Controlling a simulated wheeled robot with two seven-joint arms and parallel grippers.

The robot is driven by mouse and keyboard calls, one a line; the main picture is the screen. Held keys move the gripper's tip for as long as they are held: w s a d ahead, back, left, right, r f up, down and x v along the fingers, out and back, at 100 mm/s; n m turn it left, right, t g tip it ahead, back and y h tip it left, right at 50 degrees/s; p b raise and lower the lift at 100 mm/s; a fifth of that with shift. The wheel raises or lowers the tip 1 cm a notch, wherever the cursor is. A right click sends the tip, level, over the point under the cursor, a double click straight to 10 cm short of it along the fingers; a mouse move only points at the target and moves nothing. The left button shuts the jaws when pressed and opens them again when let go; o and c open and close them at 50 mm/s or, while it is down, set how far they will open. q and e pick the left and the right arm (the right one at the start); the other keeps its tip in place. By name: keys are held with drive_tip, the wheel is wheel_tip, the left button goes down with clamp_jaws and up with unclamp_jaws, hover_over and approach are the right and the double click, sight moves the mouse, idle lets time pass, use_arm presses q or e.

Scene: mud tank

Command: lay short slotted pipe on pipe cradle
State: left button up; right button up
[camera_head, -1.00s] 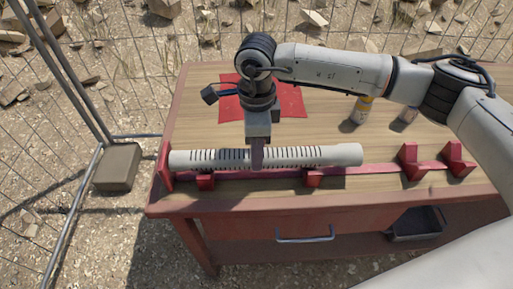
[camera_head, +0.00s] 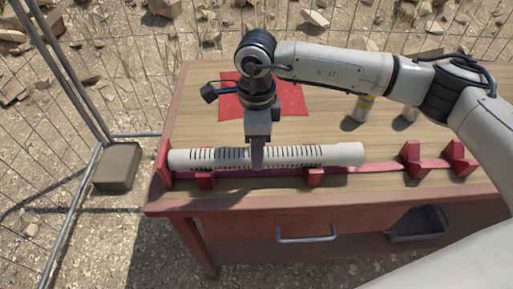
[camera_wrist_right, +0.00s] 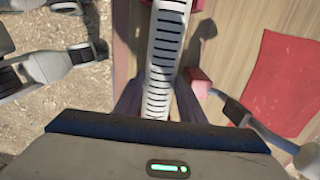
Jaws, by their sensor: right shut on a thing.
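The slotted pipe (camera_head: 320,155) is pale grey with dark slots and lies level, left to right, along the table's front. It also shows in the right wrist view (camera_wrist_right: 167,45), running between the fingers. My right gripper (camera_head: 257,163) is shut around the pipe's middle from above. The pipe cradle is red, with V-shaped blocks (camera_head: 411,160) showing bare at the right. Two more blocks (camera_head: 205,181) show just under the pipe; I cannot tell whether it touches them. A red end piece (camera_head: 163,165) stands at the pipe's left end. My left gripper is not in view.
The wooden table (camera_head: 195,110) carries a red mat (camera_head: 290,98) behind the gripper. A can with a yellow band (camera_head: 362,108) and another can (camera_head: 404,118) stand behind, under my right arm. A wire fence and a concrete block (camera_head: 117,167) are at the left.

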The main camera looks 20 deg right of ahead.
drive_tip(key=shift+f, duration=0.1)
idle(0.3)
drive_tip(key=o, duration=1.4)
